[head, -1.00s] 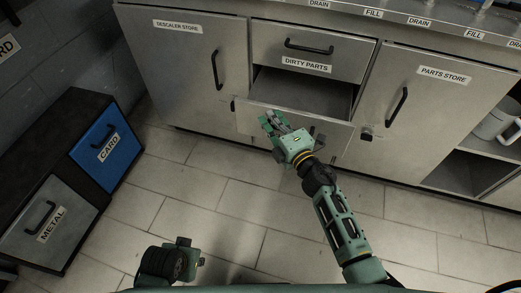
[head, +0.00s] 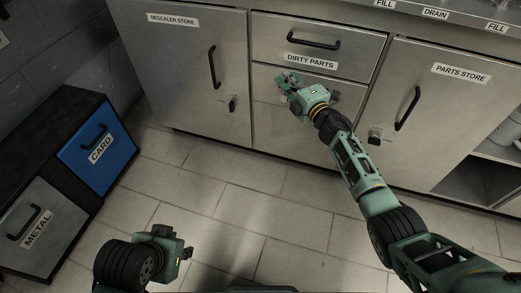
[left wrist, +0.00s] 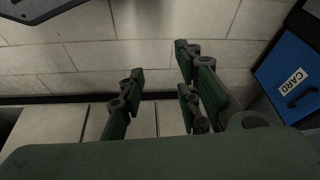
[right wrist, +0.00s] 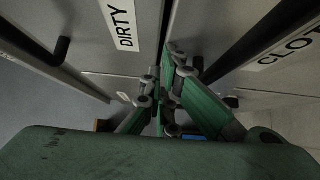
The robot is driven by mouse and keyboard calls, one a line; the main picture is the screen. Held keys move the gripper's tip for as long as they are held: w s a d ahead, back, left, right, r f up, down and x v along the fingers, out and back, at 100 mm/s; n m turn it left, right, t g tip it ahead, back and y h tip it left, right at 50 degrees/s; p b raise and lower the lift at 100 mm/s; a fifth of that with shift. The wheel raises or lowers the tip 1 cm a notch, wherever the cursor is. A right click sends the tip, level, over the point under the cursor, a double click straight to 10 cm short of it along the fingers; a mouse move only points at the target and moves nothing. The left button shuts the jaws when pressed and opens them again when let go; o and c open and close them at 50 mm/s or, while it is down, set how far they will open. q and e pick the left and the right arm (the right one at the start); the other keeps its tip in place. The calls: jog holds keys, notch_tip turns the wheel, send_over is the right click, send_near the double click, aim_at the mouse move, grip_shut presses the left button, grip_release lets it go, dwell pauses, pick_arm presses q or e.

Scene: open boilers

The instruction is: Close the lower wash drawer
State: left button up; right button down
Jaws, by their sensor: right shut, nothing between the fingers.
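The lower wash drawer (head: 278,130) is a plain metal front under the DIRTY PARTS drawer (head: 312,42). In the head view its front looks level with the cabinet faces beside it, and no drawer interior shows. My right gripper (head: 288,80) is shut and empty at the upper part of this front. Whether it touches the metal I cannot tell. The gripper covers part of the drawer's label and handle area. In the right wrist view the right fingers (right wrist: 165,85) are close together near the DIRTY label. My left gripper (left wrist: 158,90) is open and empty over the floor.
The descaler store door (head: 185,75) stands left of the drawers and the parts store door (head: 430,110) right, both shut. An open shelf (head: 475,180) is at the far right. CARD (head: 98,150) and METAL (head: 40,228) bins stand at the left. The tiled floor between is clear.

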jog(key=shift+w+d, duration=0.2)
jog(key=shift+w, duration=0.2)
jog(key=shift+w+r, duration=0.1)
jog(key=shift+r, duration=0.05)
pick_arm(q)
jog(key=w, duration=0.2)
jog(key=d+t, duration=0.1)
jog(key=shift+w+r, duration=0.35)
jog(key=shift+w, duration=0.05)
